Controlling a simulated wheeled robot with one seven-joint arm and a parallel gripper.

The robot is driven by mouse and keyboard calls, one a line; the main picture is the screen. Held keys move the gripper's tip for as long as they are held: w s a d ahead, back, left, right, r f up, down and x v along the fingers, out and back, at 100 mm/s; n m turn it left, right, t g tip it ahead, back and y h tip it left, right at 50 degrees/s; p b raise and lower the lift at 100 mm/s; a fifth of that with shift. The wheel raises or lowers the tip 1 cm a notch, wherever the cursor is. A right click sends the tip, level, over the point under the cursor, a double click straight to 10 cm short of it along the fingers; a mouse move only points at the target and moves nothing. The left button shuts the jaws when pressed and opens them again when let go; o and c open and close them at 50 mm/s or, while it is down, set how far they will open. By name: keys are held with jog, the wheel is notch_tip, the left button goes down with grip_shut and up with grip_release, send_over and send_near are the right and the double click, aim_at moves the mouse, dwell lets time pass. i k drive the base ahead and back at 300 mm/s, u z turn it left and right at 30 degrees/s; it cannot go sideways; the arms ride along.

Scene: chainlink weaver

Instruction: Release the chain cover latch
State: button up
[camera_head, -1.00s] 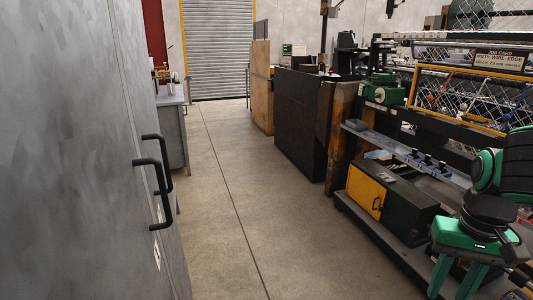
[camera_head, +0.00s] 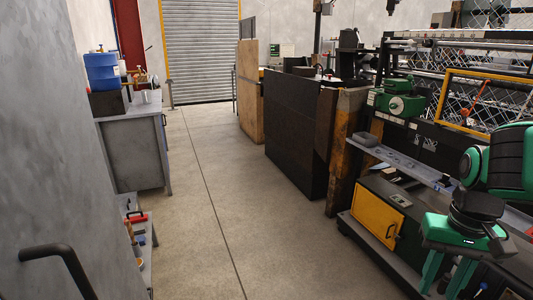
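A yellow panel (camera_head: 376,214) with a small dark handle or latch (camera_head: 391,230) is on the front of a dark box low on the machine at the right. It may be the chain cover, but I cannot tell for sure. My gripper (camera_head: 443,284) hangs at the lower right, its green fingers pointing down and apart, with nothing seen between them. It appears in front of the machine, to the right of the yellow panel and apart from it. The fingertips are near the bottom edge of the picture.
A grey cabinet (camera_head: 45,180) with a black handle (camera_head: 60,262) stands close on the left. Beyond it are a grey workbench (camera_head: 135,155) and a low shelf (camera_head: 146,240). Clear concrete floor (camera_head: 220,200) runs to a roller door (camera_head: 200,50). Dark panels (camera_head: 295,125) stand mid-right.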

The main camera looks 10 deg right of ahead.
aim_at(398, 239)
jog(key=i, duration=1.75)
jog(key=z, duration=2.55)
jog(key=i, duration=1)
jog(key=u, duration=0.1)
